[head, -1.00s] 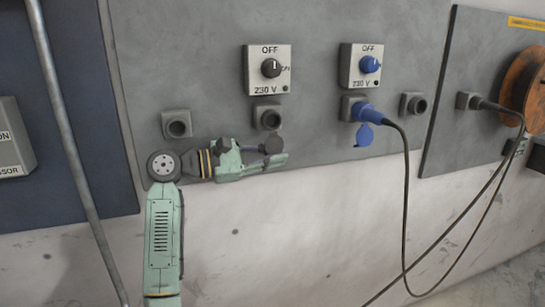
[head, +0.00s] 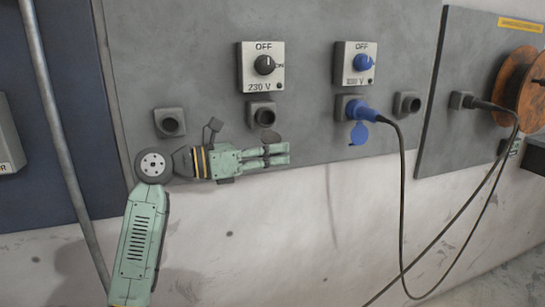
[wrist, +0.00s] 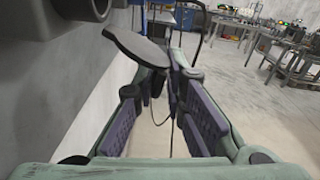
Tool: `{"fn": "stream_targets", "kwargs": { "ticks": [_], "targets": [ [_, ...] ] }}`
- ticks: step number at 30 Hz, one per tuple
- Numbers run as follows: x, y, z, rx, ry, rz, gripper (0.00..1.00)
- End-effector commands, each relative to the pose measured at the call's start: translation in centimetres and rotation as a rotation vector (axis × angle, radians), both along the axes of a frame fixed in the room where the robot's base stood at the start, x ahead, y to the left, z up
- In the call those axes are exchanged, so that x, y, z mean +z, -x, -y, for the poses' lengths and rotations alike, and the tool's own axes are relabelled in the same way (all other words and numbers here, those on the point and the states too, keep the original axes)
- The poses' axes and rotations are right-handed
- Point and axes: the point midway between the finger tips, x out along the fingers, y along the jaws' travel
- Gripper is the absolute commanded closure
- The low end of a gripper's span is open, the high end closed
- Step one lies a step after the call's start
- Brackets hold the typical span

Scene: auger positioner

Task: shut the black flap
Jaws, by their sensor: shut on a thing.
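The black flap (head: 271,137) hangs open below the black socket (head: 262,115), under the switch box with the black knob. In the wrist view the flap (wrist: 138,48) is a dark rounded plate, tilted out from the wall. My gripper (head: 288,154) lies level just below the flap, its fingers pointing right. In the wrist view my gripper (wrist: 160,72) has its two padded fingers on either side of the flap's lower end and is shut on it. The exact contact is partly hidden by the fingertips.
A blue plug (head: 363,111) with a hanging cable and an open blue flap (head: 359,134) is to the right. Grey sockets (head: 169,122) sit left and right. A pipe (head: 57,130) runs down the left. The wall below the panel is clear.

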Motion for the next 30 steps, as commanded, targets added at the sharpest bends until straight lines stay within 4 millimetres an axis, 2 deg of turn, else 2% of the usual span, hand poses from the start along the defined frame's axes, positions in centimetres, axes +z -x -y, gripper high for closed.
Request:
{"fn": "stream_targets", "kwargs": {
  "ticks": [1,15,30],
  "targets": [
    [0.3,-0.3,-0.5,0.019,0.022,-0.043,1.0],
    [2.1,0.8,-0.1,0.021,0.161,-0.472,1.0],
    [4.5,1.1,0.0,0.022,0.305,-0.927,1.0]
  ]
}}
